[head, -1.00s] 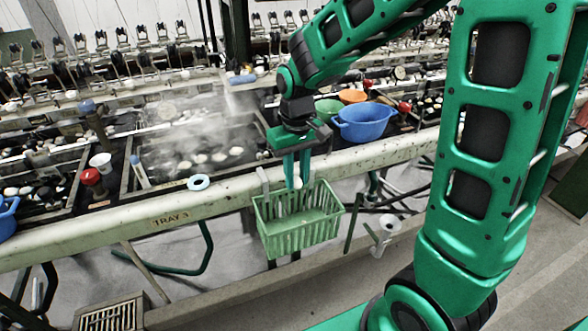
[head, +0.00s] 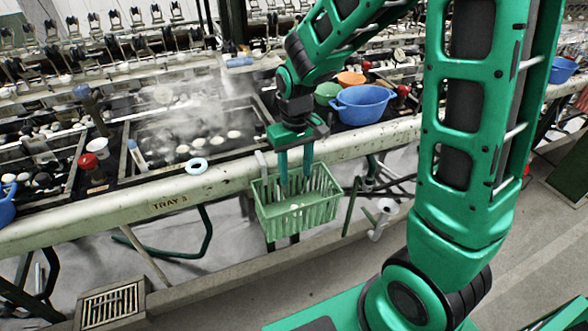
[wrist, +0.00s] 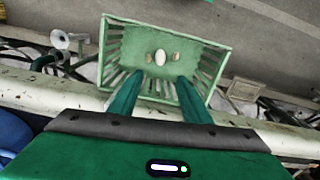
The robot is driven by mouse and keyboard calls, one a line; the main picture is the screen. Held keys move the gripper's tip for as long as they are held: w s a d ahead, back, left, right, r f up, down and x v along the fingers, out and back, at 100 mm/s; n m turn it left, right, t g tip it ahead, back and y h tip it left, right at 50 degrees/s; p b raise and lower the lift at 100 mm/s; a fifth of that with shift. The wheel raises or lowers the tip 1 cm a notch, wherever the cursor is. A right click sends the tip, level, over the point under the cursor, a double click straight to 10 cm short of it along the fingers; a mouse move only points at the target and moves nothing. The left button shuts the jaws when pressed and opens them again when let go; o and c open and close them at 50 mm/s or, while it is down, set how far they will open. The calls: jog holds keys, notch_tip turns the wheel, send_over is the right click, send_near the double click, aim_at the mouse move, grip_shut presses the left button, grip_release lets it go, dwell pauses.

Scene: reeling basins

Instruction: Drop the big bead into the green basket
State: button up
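The green basket (head: 322,214) hangs at the front rail of the tray bench; it also fills the upper middle of the wrist view (wrist: 218,60). A large white oval bead (wrist: 160,57) lies inside on the basket floor, with small pale spots close to either side of it. In the head view the bead is a pale spot (head: 294,207) behind the basket's front wall. My gripper (head: 295,184) points down into the basket. Its two fingers (wrist: 160,76) are apart, with nothing between them, and the bead lies beyond their tips.
The bench rail (head: 225,180) runs behind the basket. A blue bowl (head: 362,104) and an orange bowl (head: 351,79) stand on the bench to the right. A white ring (head: 197,166) lies on the rail at left. A floor grate (head: 110,305) is at lower left.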

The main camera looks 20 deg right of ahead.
notch_tip(320, 180, up, 11)
jog(key=shift+f, duration=0.15)
dwell(0.5)
dwell(0.4)
jog(key=s+d+m, duration=0.3)
jog(key=s+d, duration=0.5)
jog(key=s, duration=0.3)
jog(key=s+d+m, duration=0.4)
jog(key=s+d, duration=0.5)
jog(key=s, duration=0.3)
jog(key=shift+s+d, duration=0.2)
jog(key=shift+s, duration=0.05)
